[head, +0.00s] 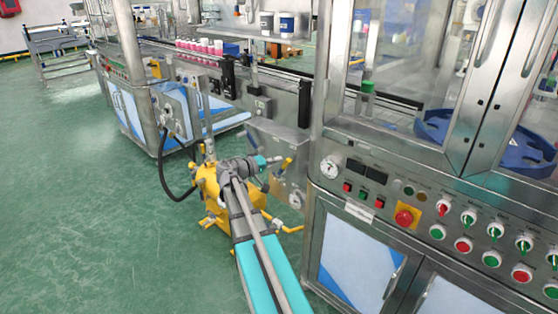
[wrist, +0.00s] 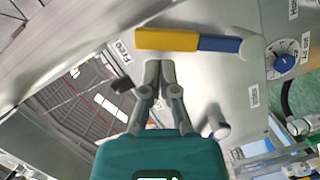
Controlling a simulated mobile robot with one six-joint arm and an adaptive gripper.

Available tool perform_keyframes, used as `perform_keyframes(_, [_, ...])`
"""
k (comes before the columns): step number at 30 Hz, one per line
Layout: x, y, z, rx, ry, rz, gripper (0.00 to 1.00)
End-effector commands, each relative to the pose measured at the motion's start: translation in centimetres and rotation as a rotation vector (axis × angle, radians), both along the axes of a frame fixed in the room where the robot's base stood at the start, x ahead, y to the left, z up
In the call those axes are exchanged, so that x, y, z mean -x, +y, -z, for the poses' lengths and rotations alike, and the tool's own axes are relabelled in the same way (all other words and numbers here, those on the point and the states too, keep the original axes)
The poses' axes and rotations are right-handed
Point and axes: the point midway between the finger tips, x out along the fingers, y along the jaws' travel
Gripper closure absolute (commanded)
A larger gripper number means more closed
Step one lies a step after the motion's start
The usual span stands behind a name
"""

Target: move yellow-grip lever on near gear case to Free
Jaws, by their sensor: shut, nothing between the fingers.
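The lever's yellow grip (wrist: 165,39) with its blue shank (wrist: 218,44) reaches left from a round grey hub (wrist: 250,47) on the metal gear case in the wrist view. The grip's free end is beside the label Free (wrist: 120,51). My gripper (wrist: 159,64) is shut and empty, its fingertips just below the yellow grip; I cannot tell whether they touch it. In the head view my gripper (head: 274,161) is at the case face (head: 270,138), by a small yellow part (head: 288,163).
A blue dial (wrist: 285,64) and another label (wrist: 253,96) are on the case. A grey peg (wrist: 217,122) stands below the lever. The control panel with its red stop button (head: 404,217) is close on the right. Green floor (head: 90,210) is free at left.

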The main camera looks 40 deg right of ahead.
Motion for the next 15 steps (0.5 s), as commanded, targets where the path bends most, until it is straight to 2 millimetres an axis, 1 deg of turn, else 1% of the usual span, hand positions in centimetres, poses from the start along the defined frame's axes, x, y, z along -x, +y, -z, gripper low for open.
perform_keyframes(15, [-0.5, 6.6, -0.9, 0.000, 0.000, 0.001, 1.00])
